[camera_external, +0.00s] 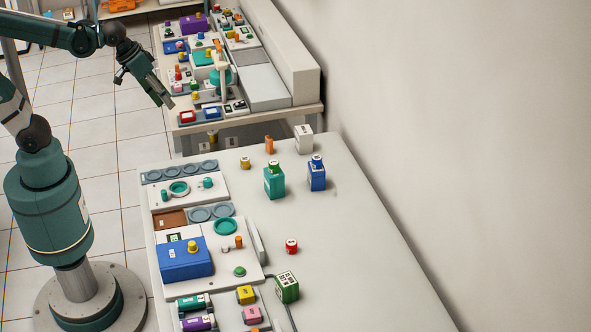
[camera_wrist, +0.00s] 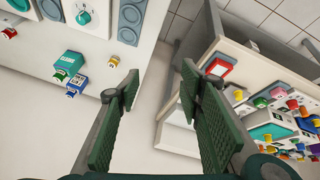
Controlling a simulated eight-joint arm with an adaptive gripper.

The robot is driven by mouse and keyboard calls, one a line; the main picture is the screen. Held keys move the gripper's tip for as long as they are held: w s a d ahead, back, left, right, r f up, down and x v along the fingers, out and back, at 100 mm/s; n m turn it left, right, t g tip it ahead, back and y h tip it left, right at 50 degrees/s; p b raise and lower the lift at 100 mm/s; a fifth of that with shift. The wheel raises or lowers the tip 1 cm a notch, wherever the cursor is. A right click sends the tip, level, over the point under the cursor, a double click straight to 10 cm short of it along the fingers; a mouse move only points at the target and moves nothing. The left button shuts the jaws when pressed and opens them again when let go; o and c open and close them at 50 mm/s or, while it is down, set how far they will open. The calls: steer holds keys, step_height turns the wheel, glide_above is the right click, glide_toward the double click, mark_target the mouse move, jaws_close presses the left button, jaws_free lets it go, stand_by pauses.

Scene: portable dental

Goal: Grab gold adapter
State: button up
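A small gold adapter (camera_external: 245,162) stands on the near white table, between the tray of grey-blue rings and an orange cylinder. In the wrist view, a small yellow-orange piece (camera_wrist: 113,61) near the table edge looks like it, just left of my left finger. My gripper (camera_external: 164,98) is up in the air at the upper left, beyond the near table's far end and apart from the adapter. In the wrist view my gripper (camera_wrist: 160,88) is open, with nothing between its fingers.
The near table (camera_external: 345,260) also holds a teal box (camera_external: 274,184), a blue box (camera_external: 317,177), a white box (camera_external: 304,139) and the orange cylinder (camera_external: 269,145). A crowded second bench (camera_external: 265,80) stands behind. A wall runs along the right.

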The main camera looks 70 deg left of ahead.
steer(key=w+d+n+g+p, duration=0.2)
steer(key=w+d+n+p, duration=0.15)
steer(key=w, duration=0.55)
steer(key=n+g+p, duration=0.3)
steer(key=n+p, duration=0.4)
steer(key=n, duration=0.1)
glide_above(245, 159)
steer(key=f, duration=0.7)
steer(key=a+f, duration=0.1)
steer(key=f, duration=0.3)
steer(key=shift+s+f, duration=0.1)
steer(key=shift+s, duration=0.25)
steer(key=shift+w+d+f+n, duration=0.2)
steer(key=shift+d+f+n, duration=0.15)
steer(key=shift+f, duration=0.3)
steer(key=shift+f, duration=0.15)
steer(key=shift+f, duration=1.15)
steer(key=shift+f, duration=0.1)
steer(key=shift+w+d+f+b, duration=0.1)
steer(key=shift+f+b, duration=0.25)
steer(key=shift+f, duration=0.9)
steer(key=shift+w+f+b, duration=0.1)
steer(key=shift+f+b, duration=0.2)
steer(key=shift+f, duration=0.95)
